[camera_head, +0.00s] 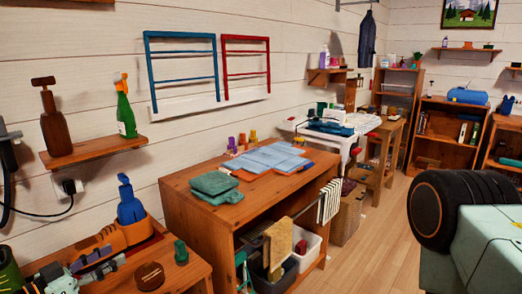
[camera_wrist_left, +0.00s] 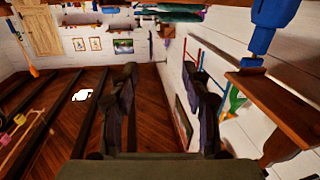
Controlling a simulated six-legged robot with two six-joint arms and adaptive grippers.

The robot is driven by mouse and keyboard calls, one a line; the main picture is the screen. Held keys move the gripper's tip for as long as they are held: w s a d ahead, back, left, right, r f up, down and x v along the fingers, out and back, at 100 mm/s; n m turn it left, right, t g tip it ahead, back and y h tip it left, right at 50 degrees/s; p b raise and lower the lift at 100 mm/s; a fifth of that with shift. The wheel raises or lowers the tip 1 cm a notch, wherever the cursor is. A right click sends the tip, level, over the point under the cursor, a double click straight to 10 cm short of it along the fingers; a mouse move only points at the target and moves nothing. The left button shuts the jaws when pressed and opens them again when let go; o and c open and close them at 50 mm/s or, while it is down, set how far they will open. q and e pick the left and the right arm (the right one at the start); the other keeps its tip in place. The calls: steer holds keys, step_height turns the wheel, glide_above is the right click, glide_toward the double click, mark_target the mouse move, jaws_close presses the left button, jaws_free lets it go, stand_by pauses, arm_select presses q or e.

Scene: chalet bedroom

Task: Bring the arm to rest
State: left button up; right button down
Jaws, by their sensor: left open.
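My left gripper (camera_head: 106,262) is at the lower left of the head view, low by the front-left wooden surface with its jaws towards the right. In the left wrist view its two dark fingers (camera_wrist_left: 165,88) stand wide apart with nothing between them. That wrist picture looks upside down, with dark ceiling beams at the bottom. My right gripper is not in view.
A blue tool (camera_head: 130,205) and a dark green pot (camera_head: 181,252) stand close to the left gripper. A wall shelf (camera_head: 95,150) with a green bottle (camera_head: 125,112) is above. A wooden desk (camera_head: 210,222) stands to the right. The floor (camera_head: 375,235) beyond is clear.

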arm_select(q)
steer(key=s+d+f+n+g+y, duration=0.3)
steer(key=s+d+f+n+g, duration=0.1)
steer(key=s+f, duration=0.4)
steer(key=s+d+f+n+g+y, duration=0.3)
steer(key=s+d+f+g, duration=0.15)
steer(key=f, duration=0.55)
steer(key=s+d+f+g+y, duration=0.1)
steer(key=s+f+g, duration=0.1)
steer(key=s, duration=1)
steer(key=s+d+f+g+y, duration=0.2)
steer(key=s+g, duration=0.2)
steer(key=s, duration=0.7)
steer(key=shift+s+d+m, duration=0.2)
steer(key=shift+s+m, duration=0.1)
steer(key=shift+s, duration=0.1)
